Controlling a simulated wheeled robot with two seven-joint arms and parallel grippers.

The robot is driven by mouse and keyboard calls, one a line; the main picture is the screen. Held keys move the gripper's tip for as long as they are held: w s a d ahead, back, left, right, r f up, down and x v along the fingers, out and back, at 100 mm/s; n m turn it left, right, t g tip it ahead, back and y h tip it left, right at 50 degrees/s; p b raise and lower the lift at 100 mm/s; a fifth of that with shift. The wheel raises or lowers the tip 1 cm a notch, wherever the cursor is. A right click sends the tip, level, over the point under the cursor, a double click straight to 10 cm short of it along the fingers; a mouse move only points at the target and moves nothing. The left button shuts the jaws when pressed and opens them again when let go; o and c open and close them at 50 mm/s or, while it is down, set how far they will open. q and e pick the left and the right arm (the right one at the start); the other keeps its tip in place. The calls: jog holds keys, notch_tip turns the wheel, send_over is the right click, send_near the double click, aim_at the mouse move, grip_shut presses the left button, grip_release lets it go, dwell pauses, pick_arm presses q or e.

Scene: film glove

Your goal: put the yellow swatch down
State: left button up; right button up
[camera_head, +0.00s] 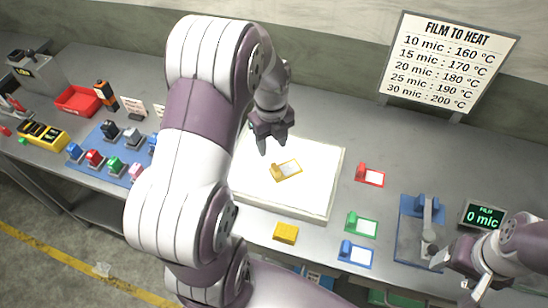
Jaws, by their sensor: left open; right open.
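The yellow swatch (289,169), a pale film in a yellow-orange frame with a raised grip at its left end, appears to lie on the white panel (318,196) on the bench. My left gripper (273,148) is open and empty, with its fingers pointing down just above and behind the swatch. A small gap shows between its fingertips and the swatch's grip. My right gripper (474,284) is open at the lower right, beside the bench's front edge, far from the swatch.
Red (370,175), green (361,225) and blue (357,254) swatches lie right of the panel. A blue-based device (409,240) and film display (483,216) stand at right. My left arm hides much of the left-centre bench.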

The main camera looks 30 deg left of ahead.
pick_arm(q)
jog(key=s+d+n+b, duration=0.1)
jog(key=s+d+n, duration=0.4)
jog(key=n, duration=0.6)
jog(key=s+d+n+t+b, duration=0.1)
jog(key=s+d+n, duration=0.4)
jog(key=n, duration=0.7)
jog(key=shift+d+r+b, duration=0.15)
jog(key=shift+b, duration=0.2)
jog(key=shift+w, duration=0.1)
